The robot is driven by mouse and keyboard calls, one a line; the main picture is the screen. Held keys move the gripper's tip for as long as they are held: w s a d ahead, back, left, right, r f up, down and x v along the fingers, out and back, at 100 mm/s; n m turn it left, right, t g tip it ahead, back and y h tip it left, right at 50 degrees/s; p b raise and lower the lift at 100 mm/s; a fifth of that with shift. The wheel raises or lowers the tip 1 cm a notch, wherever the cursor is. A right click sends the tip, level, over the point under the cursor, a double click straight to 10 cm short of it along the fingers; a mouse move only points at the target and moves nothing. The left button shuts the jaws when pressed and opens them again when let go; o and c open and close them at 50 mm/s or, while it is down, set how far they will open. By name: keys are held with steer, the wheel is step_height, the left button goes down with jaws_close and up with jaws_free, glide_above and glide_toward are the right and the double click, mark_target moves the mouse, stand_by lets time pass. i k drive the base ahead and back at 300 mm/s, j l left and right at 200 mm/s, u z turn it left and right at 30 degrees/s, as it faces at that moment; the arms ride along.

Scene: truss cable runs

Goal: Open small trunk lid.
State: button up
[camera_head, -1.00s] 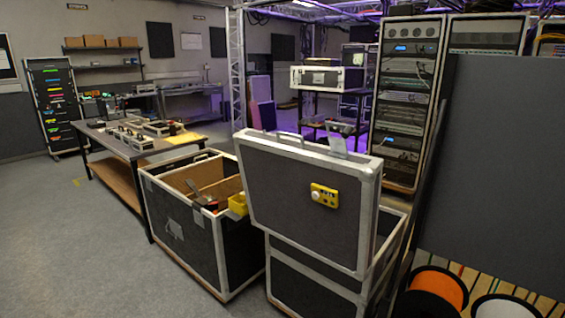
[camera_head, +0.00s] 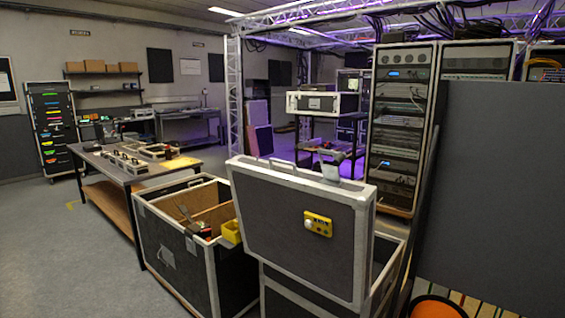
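A dark trunk with metal edges (camera_head: 278,301) stands at the front centre, its lower part cut off by the picture's bottom edge. Its dark lid (camera_head: 270,225) stands raised and tilted above it, with a yellow device (camera_head: 318,223) on its face and a handle on its top edge. Left of it is a second dark trunk (camera_head: 205,275), open at the top, with brown dividers and tools inside. I cannot tell by name which one is the small trunk. My gripper is not in view.
A workbench (camera_head: 125,170) with small equipment stands at the left. A tall equipment rack (camera_head: 398,130) stands behind the lid. A large dark panel (camera_head: 490,190) fills the right side, above an orange spool (camera_head: 437,308). Grey floor (camera_head: 65,265) is clear at the front left.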

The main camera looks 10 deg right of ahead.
mark_target(274, 201)
steer(key=i+z, duration=0.1)
steer(key=z, duration=0.25)
steer(key=i+j+z, duration=0.15)
steer(key=z, duration=0.2)
steer(key=j+z, duration=0.15)
steer(key=z, duration=0.2)
steer(key=i, duration=0.05)
